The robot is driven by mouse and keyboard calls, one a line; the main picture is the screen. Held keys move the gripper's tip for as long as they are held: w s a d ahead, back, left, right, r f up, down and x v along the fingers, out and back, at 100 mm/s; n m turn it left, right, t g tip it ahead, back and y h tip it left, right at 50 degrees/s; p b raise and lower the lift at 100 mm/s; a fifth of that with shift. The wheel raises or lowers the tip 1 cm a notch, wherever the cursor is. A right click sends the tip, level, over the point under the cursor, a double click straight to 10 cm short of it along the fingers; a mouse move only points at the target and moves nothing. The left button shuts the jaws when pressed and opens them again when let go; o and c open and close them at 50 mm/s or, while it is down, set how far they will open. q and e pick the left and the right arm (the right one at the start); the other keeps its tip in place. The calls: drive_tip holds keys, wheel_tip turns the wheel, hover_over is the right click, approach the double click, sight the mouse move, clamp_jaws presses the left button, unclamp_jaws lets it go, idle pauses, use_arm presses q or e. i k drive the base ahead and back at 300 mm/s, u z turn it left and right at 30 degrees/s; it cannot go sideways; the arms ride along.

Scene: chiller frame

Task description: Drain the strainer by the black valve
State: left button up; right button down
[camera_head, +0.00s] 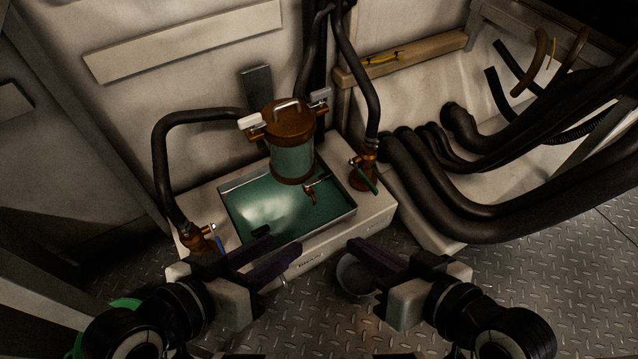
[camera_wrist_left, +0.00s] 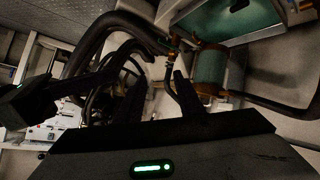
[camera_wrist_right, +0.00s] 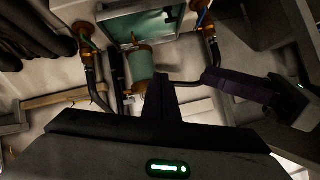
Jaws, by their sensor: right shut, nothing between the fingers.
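The strainer (camera_head: 292,158), a green-tinted cylinder with a rusty lid and top handle, stands upright above a shallow tray (camera_head: 228,216) of green liquid. A small brass drain valve (camera_head: 311,191) with a dark lever juts out below it, over the tray. The strainer also shows in the left wrist view (camera_wrist_left: 209,70) and the right wrist view (camera_wrist_right: 141,66). My left gripper (camera_head: 281,238) is open and empty, near the tray's front edge. My right gripper (camera_head: 352,243) is shut and empty, right of the tray's front corner, apart from the valve.
A blue-handled valve (camera_head: 218,242) stands left of the tray, and a green-handled valve (camera_head: 366,178) right of it. Thick black hoses (camera_head: 440,205) fill the right side. A grey bucket (camera_head: 350,275) sits on the floor, partly hidden by my right gripper.

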sight(326, 174)
drive_tip(key=k, duration=0.45)
drive_tip(key=z, duration=1.3)
drive_tip(key=i, duration=1.05)
drive_tip(key=u, duration=2.8)
